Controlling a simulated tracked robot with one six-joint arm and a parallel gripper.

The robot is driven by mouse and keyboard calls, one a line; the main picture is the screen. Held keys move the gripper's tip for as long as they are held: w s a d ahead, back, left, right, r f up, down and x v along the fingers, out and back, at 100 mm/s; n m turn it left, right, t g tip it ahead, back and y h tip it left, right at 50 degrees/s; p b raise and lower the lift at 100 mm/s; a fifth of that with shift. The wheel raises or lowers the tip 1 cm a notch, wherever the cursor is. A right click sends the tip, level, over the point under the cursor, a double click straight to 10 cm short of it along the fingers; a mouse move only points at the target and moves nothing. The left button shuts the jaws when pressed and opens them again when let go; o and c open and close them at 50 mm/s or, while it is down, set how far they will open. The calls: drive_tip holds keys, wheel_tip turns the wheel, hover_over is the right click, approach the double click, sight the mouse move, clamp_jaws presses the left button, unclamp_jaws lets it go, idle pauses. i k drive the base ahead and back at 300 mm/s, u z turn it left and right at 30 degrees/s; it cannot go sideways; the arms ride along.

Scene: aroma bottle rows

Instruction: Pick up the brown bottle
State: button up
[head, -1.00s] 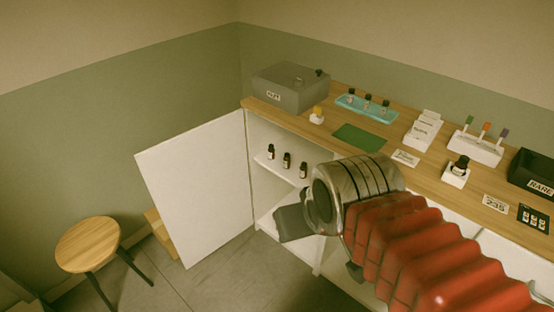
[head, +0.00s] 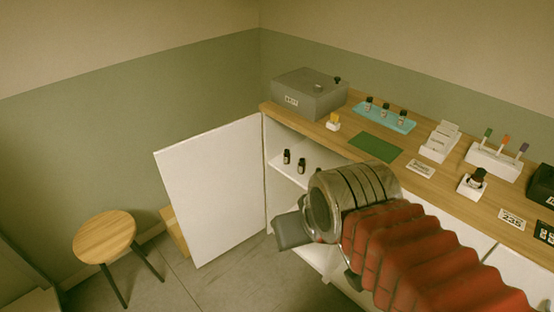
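Small dark bottles stand in three places, and I cannot tell by colour which one is the brown bottle. Two dark bottles with pale labels, one at the left (head: 287,157) and one beside it (head: 301,166), stand upright on the shelf inside the open white cabinet. Several more stand in a teal tray (head: 398,124) on the counter, and another dark bottle (head: 477,178) sits on a white block. My gripper (head: 291,233) is in front of the cabinet opening, apart from the bottles. Only a dark grey part of it shows, so its opening is hidden.
The cabinet door (head: 212,192) stands open at the left. The wooden counter (head: 349,142) holds a grey box (head: 309,95), a green mat (head: 376,148), white stepped holders and small cards. A round stool (head: 104,237) stands on the floor at the left.

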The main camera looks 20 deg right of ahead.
sight(286, 155)
drive_tip(key=u, duration=0.25)
drive_tip(key=i, duration=1.5)
